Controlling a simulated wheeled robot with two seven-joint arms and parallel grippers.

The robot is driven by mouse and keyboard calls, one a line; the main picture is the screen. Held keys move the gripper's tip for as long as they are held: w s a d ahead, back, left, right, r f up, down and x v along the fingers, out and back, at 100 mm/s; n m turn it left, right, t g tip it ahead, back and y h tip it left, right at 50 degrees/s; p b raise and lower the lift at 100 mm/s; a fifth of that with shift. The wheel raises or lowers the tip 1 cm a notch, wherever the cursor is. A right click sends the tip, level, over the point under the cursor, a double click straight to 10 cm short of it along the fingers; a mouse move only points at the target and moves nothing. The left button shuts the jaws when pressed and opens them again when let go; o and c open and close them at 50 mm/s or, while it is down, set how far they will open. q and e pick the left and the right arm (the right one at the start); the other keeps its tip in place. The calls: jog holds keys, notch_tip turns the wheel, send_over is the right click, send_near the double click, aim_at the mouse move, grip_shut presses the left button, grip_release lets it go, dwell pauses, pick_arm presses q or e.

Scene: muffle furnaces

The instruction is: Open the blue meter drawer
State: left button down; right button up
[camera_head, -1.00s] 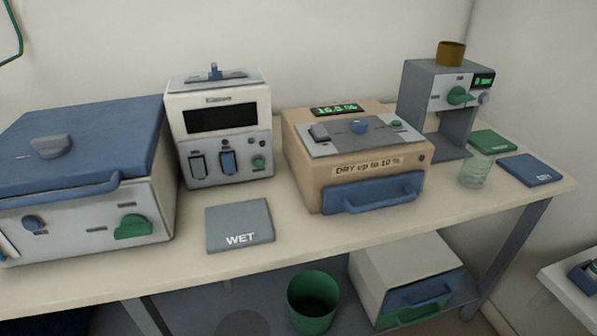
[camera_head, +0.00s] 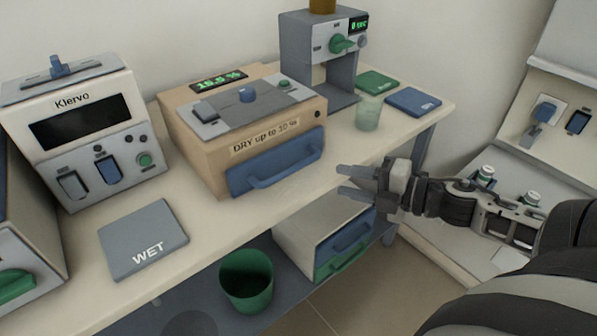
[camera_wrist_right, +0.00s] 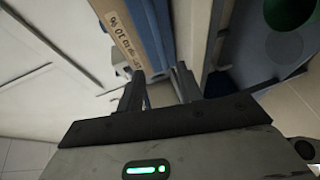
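The blue meter drawer (camera_head: 262,170) is at the front of the tan meter (camera_head: 190,150) labelled "DRY up to 10 %". Its front is flush against the meter and has a blue bar handle (camera_head: 288,173). My right gripper (camera_head: 342,180) is to the right of the drawer, over the table's front edge, with its fingers pointing left. The fingers are apart and nothing is between them. In the right wrist view the open fingers (camera_wrist_right: 158,85) point toward the blue drawer front (camera_wrist_right: 152,32), which lies beyond the tips. My left gripper is not in view.
A white Klervo device (camera_head: 88,125) and a grey WET pad (camera_head: 143,238) are left of the meter. A glass (camera_head: 368,114) and blue pad (camera_head: 413,101) stand behind my right gripper. Below are a green bin (camera_head: 246,282) and a white cabinet (camera_head: 300,240).

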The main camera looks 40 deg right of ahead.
aim_at(295, 170)
jog(key=b+x, duration=0.1)
jog(key=x, duration=1)
jog(key=shift+w+a+f, duration=0.1)
jog(key=shift+w+f, duration=0.05)
jog(key=shift+w, duration=0.1)
grip_shut()
